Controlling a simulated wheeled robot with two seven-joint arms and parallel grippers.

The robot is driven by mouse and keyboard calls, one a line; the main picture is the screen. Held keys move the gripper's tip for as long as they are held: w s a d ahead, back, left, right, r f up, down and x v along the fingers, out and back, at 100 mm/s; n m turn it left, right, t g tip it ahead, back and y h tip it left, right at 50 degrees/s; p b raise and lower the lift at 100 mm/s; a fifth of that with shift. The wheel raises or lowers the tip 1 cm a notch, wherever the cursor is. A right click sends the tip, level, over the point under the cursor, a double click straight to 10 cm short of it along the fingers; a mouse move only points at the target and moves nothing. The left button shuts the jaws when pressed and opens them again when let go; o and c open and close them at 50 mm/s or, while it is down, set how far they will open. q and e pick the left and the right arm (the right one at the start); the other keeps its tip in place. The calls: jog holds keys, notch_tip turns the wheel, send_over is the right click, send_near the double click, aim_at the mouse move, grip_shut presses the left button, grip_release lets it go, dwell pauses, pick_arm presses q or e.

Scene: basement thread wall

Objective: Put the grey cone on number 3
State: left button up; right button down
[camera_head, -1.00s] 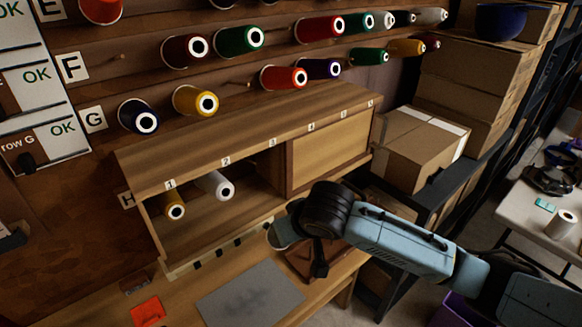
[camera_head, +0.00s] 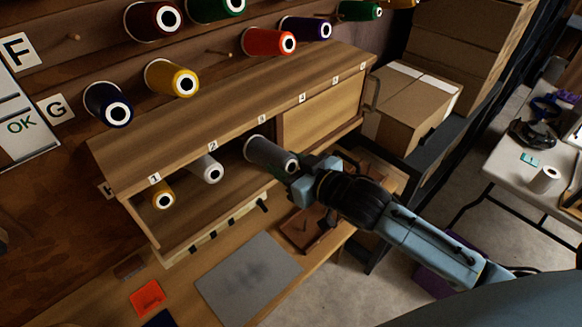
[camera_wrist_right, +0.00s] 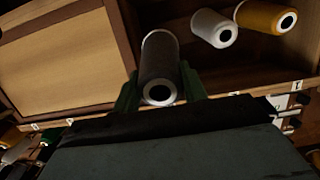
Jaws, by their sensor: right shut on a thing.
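The grey cone (camera_head: 268,154) is at the opening of the wooden cubby (camera_head: 180,222), below the number 3 label (camera_head: 262,124). My right gripper (camera_head: 290,172) is shut on it. In the right wrist view the grey cone (camera_wrist_right: 160,68) sits between the two green fingers of my right gripper (camera_wrist_right: 160,88), its ringed end toward the camera. Whether it touches a peg or the cubby floor is hidden. A white cone (camera_head: 207,170) stands under number 2 (camera_head: 212,146) and a yellow cone (camera_head: 162,197) under number 1 (camera_head: 154,178). My left gripper is not in view.
A closed wooden panel (camera_head: 318,112) fills the cubby's right part, beside the grey cone. Thread cones, such as a yellow one (camera_head: 172,78), hang above. Cardboard boxes (camera_head: 415,105) stand at right.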

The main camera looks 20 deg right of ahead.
aim_at(260, 150)
jog(key=b+x, duration=0.1)
jog(key=x, duration=0.2)
jog(key=shift+b, duration=0.35)
jog(key=b+x, duration=0.4)
jog(key=x, duration=0.1)
jog(key=shift+w+a, duration=0.1)
jog(key=shift+w, duration=0.25)
jog(key=shift+w+a, duration=0.15)
jog(key=shift+w, duration=0.2)
jog(key=shift+x, duration=1.35)
jog(key=shift+w+r, duration=0.1)
jog(key=shift+f+p, duration=0.3)
jog(key=c, duration=0.7)
grip_release()
